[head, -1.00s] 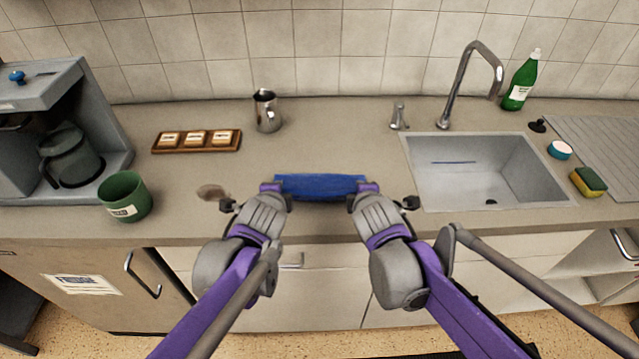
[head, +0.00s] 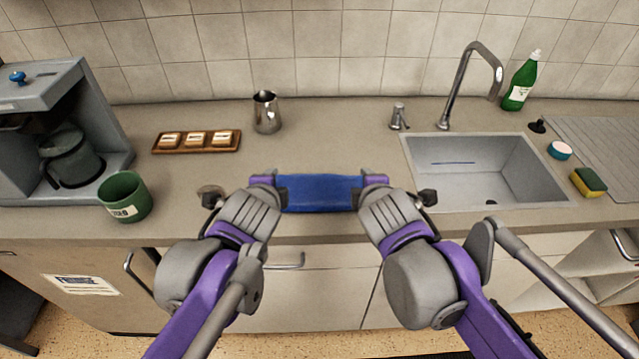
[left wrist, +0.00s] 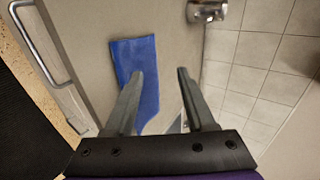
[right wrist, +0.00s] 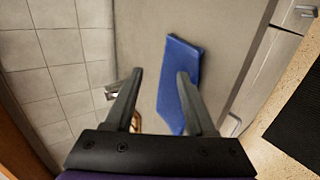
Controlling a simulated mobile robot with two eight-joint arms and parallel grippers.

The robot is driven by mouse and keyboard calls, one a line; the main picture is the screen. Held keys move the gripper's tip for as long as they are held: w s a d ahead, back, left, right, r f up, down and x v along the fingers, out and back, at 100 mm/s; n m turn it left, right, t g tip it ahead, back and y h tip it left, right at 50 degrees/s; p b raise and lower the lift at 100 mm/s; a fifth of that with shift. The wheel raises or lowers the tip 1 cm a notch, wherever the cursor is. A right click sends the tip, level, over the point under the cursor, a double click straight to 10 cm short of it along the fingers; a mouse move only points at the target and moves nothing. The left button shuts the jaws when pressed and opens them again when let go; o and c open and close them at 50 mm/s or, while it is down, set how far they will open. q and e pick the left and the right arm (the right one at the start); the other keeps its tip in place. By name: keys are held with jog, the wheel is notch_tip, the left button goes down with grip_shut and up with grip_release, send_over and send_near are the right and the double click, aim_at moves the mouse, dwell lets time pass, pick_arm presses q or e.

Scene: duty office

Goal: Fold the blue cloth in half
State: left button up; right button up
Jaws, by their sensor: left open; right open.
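The blue cloth (head: 319,193) lies on the counter in front of me, as a narrow rectangle between my two grippers. It also shows in the left wrist view (left wrist: 136,58) and in the right wrist view (right wrist: 184,60). My left gripper (head: 264,183) is at the cloth's left end and my right gripper (head: 374,183) at its right end. In the wrist views the left fingers (left wrist: 158,72) and right fingers (right wrist: 160,74) are apart, with nothing between the tips. Part of the cloth is hidden behind a finger in each wrist view.
A metal pitcher (head: 266,112) and a wooden tray (head: 160,148) stand behind the cloth. A green mug (head: 125,196) and coffee machine (head: 95,110) are at left. The sink (head: 440,190) is at right. The counter (head: 330,140) behind the cloth is clear.

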pick_arm(q)
jog(key=shift+s+r, duration=0.65)
jog(key=shift+r, duration=0.2)
pick_arm(e)
jog(key=shift+s+r, duration=0.65)
jog(key=shift+r, duration=0.2)
pick_arm(q)
jog(key=s+a+f+n+g+p, duration=0.2)
jog(key=s+a+f+n, duration=0.2)
jog(key=s+f+n, duration=0.2)
jog(key=s+a+f+n+g+p, duration=0.3)
jog(key=s+f+n, duration=0.3)
jog(key=s+n, duration=0.5)
jog(key=s+a, duration=0.1)
jog(key=s, duration=0.1)
jog(key=shift+s+f+n+p, duration=0.15)
jog(key=shift+s+n+p, duration=0.15)
jog(key=shift+s, duration=0.05)
pick_arm(e)
jog(key=s+d+f+m+g, duration=0.2)
jog(key=s+d+f+m, duration=0.2)
jog(key=s+m, duration=0.5)
jog(key=s+d+f+m+g, duration=0.3)
jog(key=s+d+f+m, duration=0.1)
jog(key=s+f+m, duration=0.4)
jog(key=s+m, duration=0.1)
jog(key=s, duration=0.1)
jog(key=shift+s+f, duration=0.15)
jog(key=shift+s, duration=0.2)
jog(key=shift+d, duration=0.1)
